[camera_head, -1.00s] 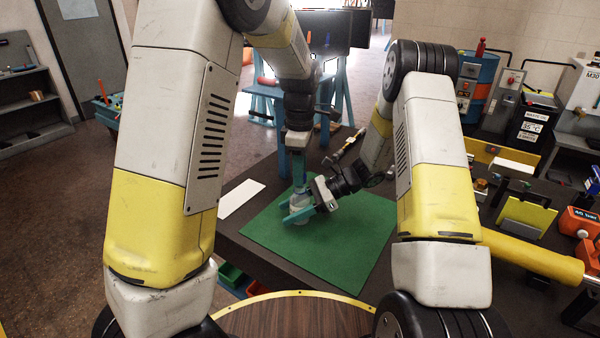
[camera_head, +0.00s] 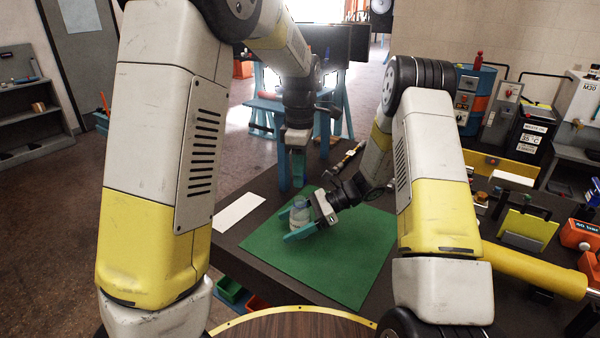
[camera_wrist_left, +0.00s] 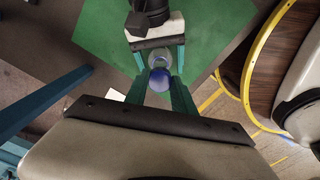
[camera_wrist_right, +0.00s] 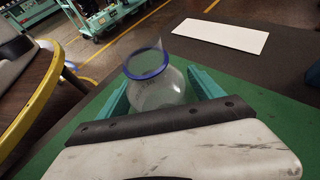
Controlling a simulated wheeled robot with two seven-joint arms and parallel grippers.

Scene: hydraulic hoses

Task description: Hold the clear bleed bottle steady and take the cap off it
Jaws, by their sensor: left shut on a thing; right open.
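The clear bleed bottle (camera_head: 298,218) stands upright on the green mat (camera_head: 350,250). My left gripper (camera_head: 298,172) points down above the bottle, with a gap between. In the left wrist view it is shut on the blue cap (camera_wrist_left: 160,79), with the bottle (camera_wrist_left: 158,58) just beyond it. In the head view the cap is hard to make out.
A white sheet (camera_head: 238,212) lies left of the mat on the dark table. The mat's front is clear.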

